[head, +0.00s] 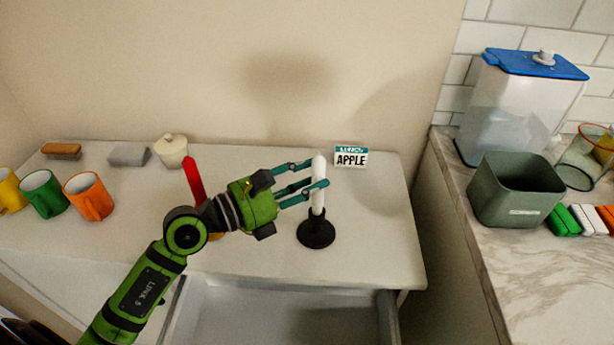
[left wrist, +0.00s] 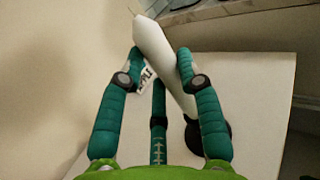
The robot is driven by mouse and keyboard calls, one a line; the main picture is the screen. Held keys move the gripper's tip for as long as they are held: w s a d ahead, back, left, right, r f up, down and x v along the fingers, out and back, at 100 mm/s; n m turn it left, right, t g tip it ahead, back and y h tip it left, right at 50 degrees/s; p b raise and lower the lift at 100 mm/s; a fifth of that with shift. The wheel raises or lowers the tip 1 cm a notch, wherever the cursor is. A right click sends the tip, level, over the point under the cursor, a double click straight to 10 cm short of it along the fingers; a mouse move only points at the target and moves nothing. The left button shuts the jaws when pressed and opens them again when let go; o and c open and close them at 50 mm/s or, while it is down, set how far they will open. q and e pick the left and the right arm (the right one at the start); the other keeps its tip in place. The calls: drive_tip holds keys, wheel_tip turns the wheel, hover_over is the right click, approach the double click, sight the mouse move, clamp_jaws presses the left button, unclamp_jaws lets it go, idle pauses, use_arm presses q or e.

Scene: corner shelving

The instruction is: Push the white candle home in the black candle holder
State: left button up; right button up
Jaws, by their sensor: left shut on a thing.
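The white candle (head: 318,200) stands nearly upright over the black candle holder (head: 316,236), its lower end meeting the holder's top. How deep it sits inside cannot be told. My left gripper (head: 317,174) comes in from the left and is shut on the upper part of the candle. In the left wrist view the candle (left wrist: 153,42) runs slanted between the fingers of my left gripper (left wrist: 161,64), its tip beyond them. The holder (left wrist: 224,133) is partly hidden there behind a finger. My right gripper is in neither view.
A red candle (head: 193,178) stands behind my left arm. Orange (head: 89,197) and green (head: 43,195) mugs are at the left. A lidded pot (head: 171,152) and an APPLE sign (head: 351,157) stand at the back. An open drawer (head: 285,315) juts out in front. The tabletop right of the holder is clear.

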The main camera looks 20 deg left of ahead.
use_arm(q)
drive_tip(key=shift+f+b, duration=0.6)
drive_tip(key=shift+f, duration=0.2)
drive_tip(key=o, duration=1.2)
drive_tip(key=v, duration=1.2)
